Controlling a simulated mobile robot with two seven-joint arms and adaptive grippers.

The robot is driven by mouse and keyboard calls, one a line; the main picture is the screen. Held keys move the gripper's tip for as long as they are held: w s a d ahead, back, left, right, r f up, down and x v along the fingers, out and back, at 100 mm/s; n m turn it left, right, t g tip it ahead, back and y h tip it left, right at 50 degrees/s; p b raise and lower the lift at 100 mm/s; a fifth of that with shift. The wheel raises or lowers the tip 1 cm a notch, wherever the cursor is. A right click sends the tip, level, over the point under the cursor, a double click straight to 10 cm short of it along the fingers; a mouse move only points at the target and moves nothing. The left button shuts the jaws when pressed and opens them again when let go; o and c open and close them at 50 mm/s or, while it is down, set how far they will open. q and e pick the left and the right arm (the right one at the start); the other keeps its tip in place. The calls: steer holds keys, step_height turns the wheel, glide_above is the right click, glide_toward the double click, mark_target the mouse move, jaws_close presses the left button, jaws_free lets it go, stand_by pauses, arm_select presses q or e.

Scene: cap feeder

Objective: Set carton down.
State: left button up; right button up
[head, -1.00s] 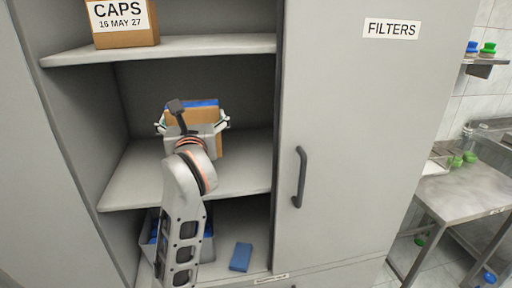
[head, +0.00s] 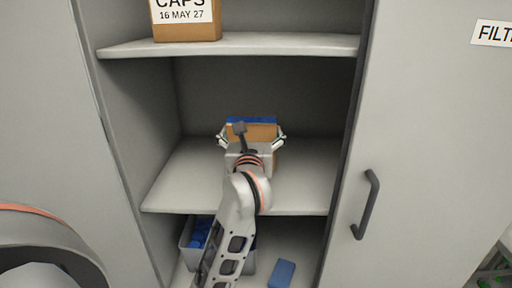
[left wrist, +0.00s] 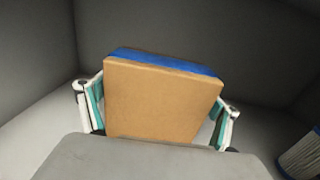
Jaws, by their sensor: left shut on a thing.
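The carton (head: 262,132) is a brown cardboard box with a blue top edge, inside the open cabinet at the middle shelf (head: 180,188). In the left wrist view the carton (left wrist: 160,100) shows its plain brown face, slightly tilted in the picture. My left gripper (head: 252,138) is shut on the carton, one finger on each side. The fingers with green pads also show in the left wrist view (left wrist: 158,112). The carton's lower part is hidden by my gripper, so I cannot tell whether it touches the shelf. My right gripper is not in view.
An upper shelf (head: 270,45) holds a box labelled CAPS (head: 187,28). Below, a grey bin (head: 187,240) with blue things and a blue block (head: 281,273) stand on the bottom shelf. A closed door with a handle (head: 367,205) is on the right. A ribbed cylinder (left wrist: 302,155) shows in the left wrist view.

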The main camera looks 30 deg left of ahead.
arm_select(q)
steer(key=shift+f+b, duration=0.3)
steer(key=shift+f, duration=1.45)
steer(key=shift+f, duration=0.15)
steer(key=o, duration=1.4)
steer(key=shift+f, duration=0.1)
steer(key=shift+c, duration=0.2)
steer(key=shift+s+d+r, duration=0.15)
steer(key=shift+r, duration=0.05)
steer(key=b+v, duration=0.1)
steer(key=v, duration=1)
steer(key=shift+s+d, duration=0.2)
steer(key=shift+s, duration=0.1)
